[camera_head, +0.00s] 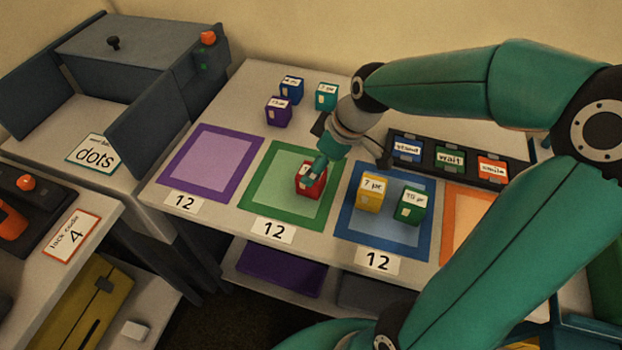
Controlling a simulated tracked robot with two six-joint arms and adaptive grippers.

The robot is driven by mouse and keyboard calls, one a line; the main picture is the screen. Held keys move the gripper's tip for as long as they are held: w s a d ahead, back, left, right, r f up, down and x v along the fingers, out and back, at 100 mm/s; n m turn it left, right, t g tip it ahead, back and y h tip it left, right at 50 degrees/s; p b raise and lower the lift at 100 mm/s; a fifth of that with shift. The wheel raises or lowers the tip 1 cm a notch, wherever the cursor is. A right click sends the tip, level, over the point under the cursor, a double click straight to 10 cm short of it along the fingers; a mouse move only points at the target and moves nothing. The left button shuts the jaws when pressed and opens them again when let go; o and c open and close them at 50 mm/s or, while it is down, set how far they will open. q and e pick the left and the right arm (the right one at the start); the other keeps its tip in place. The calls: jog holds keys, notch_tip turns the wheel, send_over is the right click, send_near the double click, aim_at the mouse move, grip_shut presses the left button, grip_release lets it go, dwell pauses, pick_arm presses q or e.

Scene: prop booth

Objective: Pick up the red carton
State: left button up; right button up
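The red carton (311,187) sits on the pale centre of the green-bordered mat (258,202), the second mat from the left. A white label shows on its front. My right gripper (319,166) reaches down from the upper right, with a teal fingertip overlapping the carton's top rear edge. The far side of the carton is hidden behind it. Whether the fingers are closed on the carton cannot be told. My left gripper is not in view.
Yellow (372,193) and green (412,205) cartons stand on the blue mat (357,231). Purple (278,112), blue (291,90) and teal (326,97) cartons stand behind. A black rack (399,137) of labelled blocks lies right. The purple mat (187,196) is empty.

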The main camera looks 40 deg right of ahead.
jog(key=x, duration=0.8)
jog(key=shift+w+d+f, duration=0.1)
jog(key=shift+d+f, duration=0.1)
jog(key=shift+d, duration=0.15)
jog(key=c, duration=1.3)
jog(key=shift+r, duration=0.1)
